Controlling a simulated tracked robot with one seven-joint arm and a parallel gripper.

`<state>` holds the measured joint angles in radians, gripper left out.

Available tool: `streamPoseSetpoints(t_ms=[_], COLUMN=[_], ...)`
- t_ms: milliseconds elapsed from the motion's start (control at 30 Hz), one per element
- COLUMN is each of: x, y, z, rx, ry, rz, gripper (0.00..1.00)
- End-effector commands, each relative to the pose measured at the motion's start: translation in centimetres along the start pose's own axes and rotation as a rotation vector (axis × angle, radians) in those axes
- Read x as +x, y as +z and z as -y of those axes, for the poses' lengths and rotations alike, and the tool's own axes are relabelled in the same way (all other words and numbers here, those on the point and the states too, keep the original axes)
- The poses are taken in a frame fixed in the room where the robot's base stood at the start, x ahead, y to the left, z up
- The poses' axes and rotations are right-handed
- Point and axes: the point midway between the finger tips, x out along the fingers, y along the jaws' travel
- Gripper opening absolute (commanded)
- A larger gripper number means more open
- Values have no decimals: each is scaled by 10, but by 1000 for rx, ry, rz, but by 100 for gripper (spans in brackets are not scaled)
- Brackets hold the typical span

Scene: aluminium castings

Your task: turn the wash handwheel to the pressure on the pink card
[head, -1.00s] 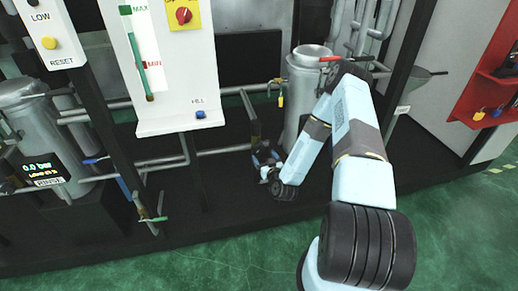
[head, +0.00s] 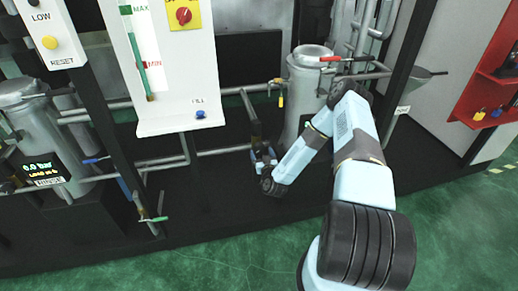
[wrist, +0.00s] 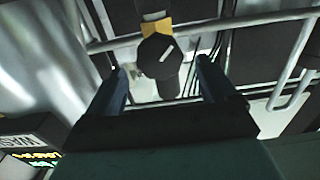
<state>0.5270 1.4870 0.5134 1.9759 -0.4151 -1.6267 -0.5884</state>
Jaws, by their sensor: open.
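In the wrist view a dark round knob with a white pointer line (wrist: 158,52) sits under a yellow collar; it appears to be the wash handwheel. My gripper (wrist: 162,67) is open, with one blue finger on each side of the knob. I cannot tell whether either finger touches it. A partly cut-off sign reading WASH (wrist: 18,143) shows at lower left, above a small lit display. In the head view my gripper (head: 263,157) is low beside the dark pipework, and the knob cannot be made out there. No pink card is visible.
A display labelled RINSE (head: 45,173) reads 0.0 bar at the left. A white gauge panel (head: 185,75) hangs left of my gripper. A grey metal tank (head: 302,80) stands close behind my arm. Pipes (head: 225,152) run near the gripper. Green floor in front is clear.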

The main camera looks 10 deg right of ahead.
Motion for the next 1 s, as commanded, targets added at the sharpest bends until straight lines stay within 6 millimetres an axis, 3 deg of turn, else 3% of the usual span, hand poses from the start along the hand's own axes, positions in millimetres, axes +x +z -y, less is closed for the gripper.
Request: streamPoseSetpoints(t_ms=[300, 733, 1000], x=[41, 48, 48], y=[0, 0, 0], z=[0, 0, 0], rx=[0, 0, 0], ry=[1, 0, 0], rz=[-1, 1, 1], gripper=[85, 85, 59])
